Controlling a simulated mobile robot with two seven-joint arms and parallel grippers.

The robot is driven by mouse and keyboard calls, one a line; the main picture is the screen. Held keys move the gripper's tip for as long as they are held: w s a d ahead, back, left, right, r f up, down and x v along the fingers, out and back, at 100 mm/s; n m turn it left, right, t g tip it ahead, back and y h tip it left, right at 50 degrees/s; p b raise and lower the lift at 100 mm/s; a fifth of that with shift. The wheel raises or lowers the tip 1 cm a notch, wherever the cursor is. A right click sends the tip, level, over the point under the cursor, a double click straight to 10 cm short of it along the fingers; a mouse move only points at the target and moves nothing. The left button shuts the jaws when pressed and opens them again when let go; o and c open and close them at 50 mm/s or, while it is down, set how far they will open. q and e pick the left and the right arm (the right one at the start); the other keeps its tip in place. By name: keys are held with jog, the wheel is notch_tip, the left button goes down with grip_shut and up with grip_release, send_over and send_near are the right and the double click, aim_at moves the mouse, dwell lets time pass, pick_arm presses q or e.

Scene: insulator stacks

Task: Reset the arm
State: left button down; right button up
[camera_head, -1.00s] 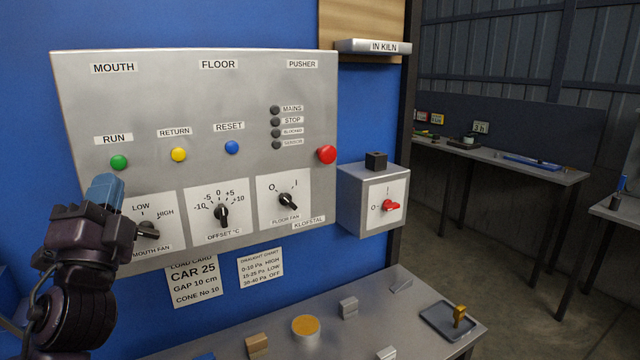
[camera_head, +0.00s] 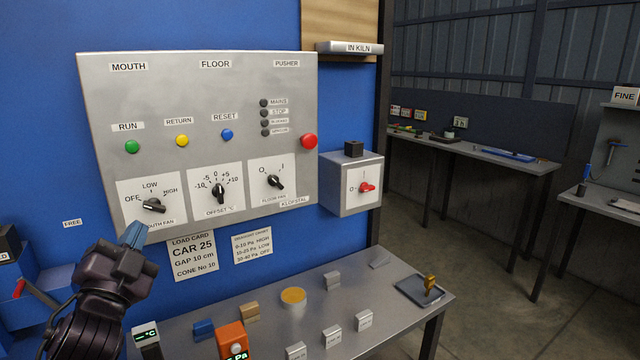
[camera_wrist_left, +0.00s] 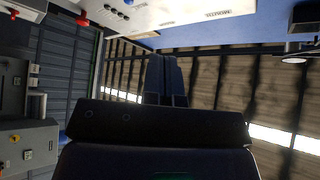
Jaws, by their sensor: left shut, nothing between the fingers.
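My left gripper (camera_head: 134,234) is at the lower left in the head view, its blue fingers together and empty. It is just below the MOUTH FAN knob (camera_head: 153,205) in the picture; whether it touches the panel I cannot tell. In the left wrist view the closed fingers (camera_wrist_left: 166,78) point up the picture, with nothing between them. The grey control panel (camera_head: 250,90) has a green RUN button (camera_head: 132,146), a yellow RETURN button (camera_head: 182,140), a blue RESET button (camera_head: 227,134) and a red button (camera_head: 309,141). My right gripper is not in view.
A metal bench (camera_head: 390,325) below the panel holds an orange meter (camera_head: 231,338), small blocks and a tray (camera_head: 412,291). A switch box (camera_head: 340,205) with a red handle is right of the panel. Open floor lies further right.

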pick_arm(q)
jog(key=s+f+n+g+h, duration=0.1)
jog(key=s+f+n+g, duration=0.15)
jog(key=f, duration=0.95)
jog(key=s+f+n+g, duration=0.2)
jog(key=f+n+g, duration=0.15)
jog(key=f, duration=0.95)
jog(key=s+d+f+n+g, duration=0.1)
jog(key=s+f+n+g, duration=0.2)
jog(key=s+f, duration=1.5)
jog(key=shift+s+d+g+y, duration=0.3)
jog(key=shift+g+y, duration=0.1)
jog(key=shift+g, duration=0.8)
jog(key=shift+f, duration=0.1)
